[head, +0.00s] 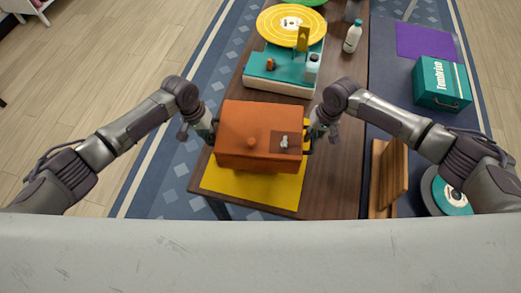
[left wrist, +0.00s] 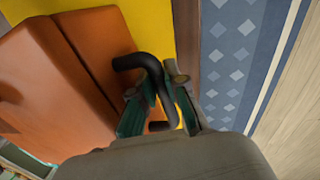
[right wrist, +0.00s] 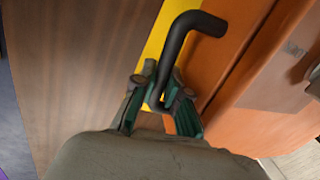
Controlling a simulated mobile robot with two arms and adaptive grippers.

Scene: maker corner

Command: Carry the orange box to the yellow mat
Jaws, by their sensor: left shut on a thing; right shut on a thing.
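The orange box (head: 237,143) is over the yellow mat (head: 225,186) on the wooden table in the head view. The mat shows in front of the box and in a strip at its right. Whether the box rests on the mat or hangs just above it, I cannot tell. My left gripper (head: 211,133) is shut on the box's left black handle (left wrist: 135,62). My right gripper (head: 310,134) is shut on the right black handle (right wrist: 178,45). The mat also shows beneath the box in the left wrist view (left wrist: 153,25) and the right wrist view (right wrist: 155,42).
Behind the box stands a teal and white machine (head: 277,79) with a yellow disc (head: 291,24). A white bottle (head: 352,36) stands at the right. On the dark surface at right are a teal case (head: 438,85), a purple mat (head: 426,42) and a wooden board (head: 391,180).

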